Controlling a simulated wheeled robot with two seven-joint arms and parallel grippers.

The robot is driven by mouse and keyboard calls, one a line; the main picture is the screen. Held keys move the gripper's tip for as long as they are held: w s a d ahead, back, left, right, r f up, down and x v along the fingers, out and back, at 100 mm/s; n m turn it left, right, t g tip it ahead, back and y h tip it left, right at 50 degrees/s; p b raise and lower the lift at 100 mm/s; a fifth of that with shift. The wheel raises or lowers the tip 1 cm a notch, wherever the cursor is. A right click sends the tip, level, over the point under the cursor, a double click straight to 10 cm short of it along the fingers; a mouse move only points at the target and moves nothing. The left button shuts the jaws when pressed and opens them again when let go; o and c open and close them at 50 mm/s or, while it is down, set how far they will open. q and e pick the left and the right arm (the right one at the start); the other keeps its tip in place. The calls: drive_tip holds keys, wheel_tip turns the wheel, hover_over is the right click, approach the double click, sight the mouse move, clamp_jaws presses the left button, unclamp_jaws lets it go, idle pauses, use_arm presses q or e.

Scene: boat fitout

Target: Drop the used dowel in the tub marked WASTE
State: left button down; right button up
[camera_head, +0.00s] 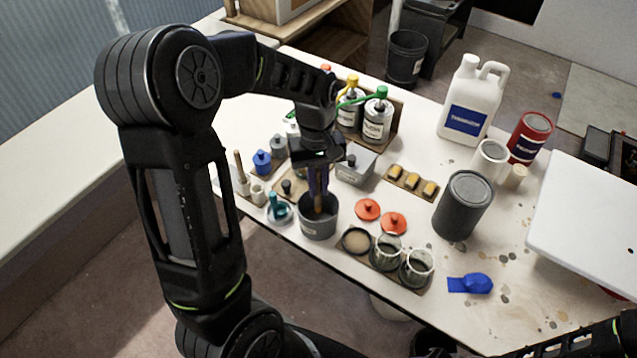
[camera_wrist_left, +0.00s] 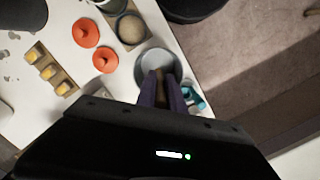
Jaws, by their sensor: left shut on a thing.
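My left gripper (camera_head: 318,192) points down over a grey tub (camera_head: 318,228) near the table's front edge. It is shut on a brown dowel (camera_head: 318,208), whose lower end reaches into the mouth of the tub. In the left wrist view the gripper's fingers (camera_wrist_left: 161,90) close on the dowel (camera_wrist_left: 160,76), with the grey tub (camera_wrist_left: 142,66) around and below it. I cannot read the marking on the tub. The dowel's lower tip is hard to make out. My right gripper does not show.
Glass jars (camera_head: 416,267), orange lids (camera_head: 394,222) and a dark can (camera_head: 462,205) stand right of the tub. A teal-handled item (camera_head: 279,208) is close on its left. Bottles (camera_head: 376,118) and a grey box (camera_head: 355,166) are behind. A black bin (camera_head: 406,58) stands on the floor.

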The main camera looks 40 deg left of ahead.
sight(318, 169)
use_arm(q)
drive_tip(key=c, duration=1.4)
unclamp_jaws()
drive_tip(key=shift+o, duration=0.2)
drive_tip(key=shift+r, duration=0.1)
drive_tip(key=r, duration=0.5)
drive_tip(key=r+b, duration=0.1)
drive_tip(key=r, duration=0.1)
drive_tip(key=shift+w+a+r, duration=0.3)
drive_tip(key=shift+a, duration=0.05)
